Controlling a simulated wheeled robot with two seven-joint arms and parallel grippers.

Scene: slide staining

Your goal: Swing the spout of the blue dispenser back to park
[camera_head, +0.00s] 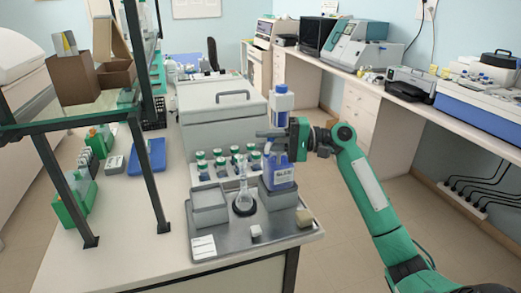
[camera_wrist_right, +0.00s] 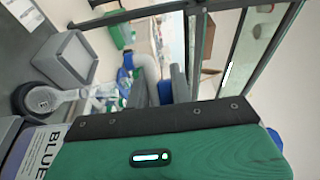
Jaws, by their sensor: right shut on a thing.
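The blue dispenser (camera_head: 280,174) stands upright at the right of the metal tray, a bottle of blue liquid with a white and blue pump head (camera_head: 281,99). In the right wrist view its label (camera_wrist_right: 40,155) reads BLUE. My right gripper (camera_head: 268,135) reaches in from the right at the height between bottle and pump head. Its grey fingers are shut on the spout (camera_wrist_right: 147,66), a pale curved tube with a blue part, seen between the fingers in the wrist view. The spout's tip is hard to make out. My left gripper is not in view.
A glass flask (camera_head: 243,197) on a dark round base stands left of the dispenser, between two grey boxes (camera_head: 208,206). A rack of green-capped bottles (camera_head: 222,172) is behind. A dark-framed shelf (camera_head: 85,118) stands at left. The tray's front (camera_head: 235,240) is mostly clear.

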